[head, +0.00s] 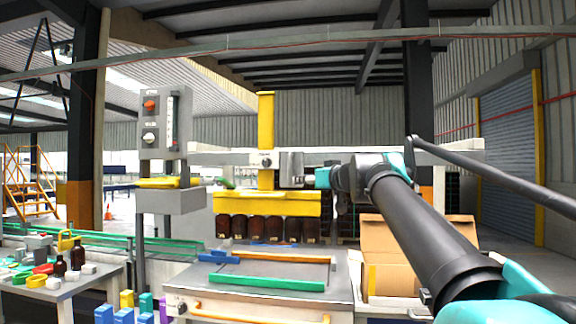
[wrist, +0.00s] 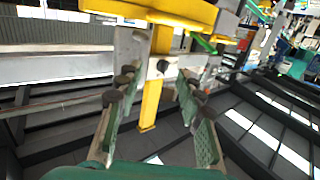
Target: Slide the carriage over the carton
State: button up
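The carriage is a yellow mast (head: 266,115) on a pale overhead beam, with a grey plate and dark knob (head: 265,160) at the crossing. Its yellow head (head: 268,204) hangs below, with a row of amber bottles (head: 262,229) under it. In the wrist view the yellow mast (wrist: 152,95) and the knobbed plate (wrist: 163,67) show between my fingers. My gripper (head: 291,170) is just right of the plate; its fingers (wrist: 163,75) are spread apart, with no clear contact. The open cardboard carton (head: 390,270) stands right of the bottles, partly hidden by my arm.
The pale beam (head: 455,150) runs on to the right above the carton. A worktable (head: 265,303) with green and orange rails lies below the bottles. A control box (head: 160,120) stands left. A side table (head: 60,290) holds small bottles and blocks. Coloured blocks stand at front left.

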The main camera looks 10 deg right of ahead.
jog(key=t, duration=0.1)
send_near(291, 161)
jog(key=shift+m+h, duration=0.4)
jog(key=x, duration=1.1)
jog(key=shift+a, duration=0.15)
jog(key=shift+c, duration=0.3)
grip_shut()
